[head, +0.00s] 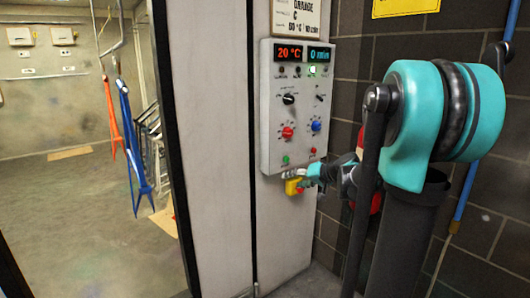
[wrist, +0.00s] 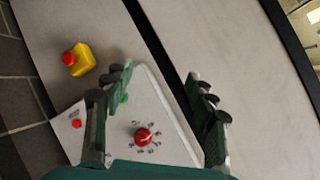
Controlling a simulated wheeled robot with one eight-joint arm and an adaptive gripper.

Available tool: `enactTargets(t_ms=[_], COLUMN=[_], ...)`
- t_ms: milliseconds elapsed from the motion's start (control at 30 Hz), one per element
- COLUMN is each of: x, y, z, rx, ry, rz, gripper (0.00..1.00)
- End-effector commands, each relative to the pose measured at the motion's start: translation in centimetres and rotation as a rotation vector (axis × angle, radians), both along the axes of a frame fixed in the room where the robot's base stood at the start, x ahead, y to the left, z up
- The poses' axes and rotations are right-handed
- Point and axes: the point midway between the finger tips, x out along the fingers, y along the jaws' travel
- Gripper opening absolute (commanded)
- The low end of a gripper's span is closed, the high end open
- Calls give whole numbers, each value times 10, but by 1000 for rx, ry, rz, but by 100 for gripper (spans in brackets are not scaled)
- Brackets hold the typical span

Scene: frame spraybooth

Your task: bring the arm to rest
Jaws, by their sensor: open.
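My gripper (head: 314,173) is at the lower edge of the grey control panel (head: 271,130) in the head view, small and partly overlapped by my arm. In the wrist view my gripper (wrist: 160,92) has its two dark green fingers spread wide, with nothing held between them. I cannot tell whether a finger touches the panel. My teal arm fills the right of the head view.
A yellow box with a red button (head: 293,187) sits just below the panel, close to my gripper; it also shows in the wrist view (wrist: 82,59). A dark brick wall (head: 343,62) is behind my arm. Orange (head: 110,115) and blue (head: 131,140) frames hang in the booth at left.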

Motion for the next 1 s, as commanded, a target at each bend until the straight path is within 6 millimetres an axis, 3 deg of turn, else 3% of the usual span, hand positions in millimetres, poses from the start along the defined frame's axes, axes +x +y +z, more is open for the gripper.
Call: enactTargets(t_ms=[33,200,400,500,700,1000], x=[-31,-128,-232,-267,-297,-298], y=[8,9,-20,-38,-57,-58], z=[-19,-86,-151,-172,-187,-188], rx=[-56,-269,-520,-615,-704,-709], ry=[46,205,350,393,426,428], rz=[15,29,-9,-38,-71,-74], gripper=[57,57,57,57,57,57])
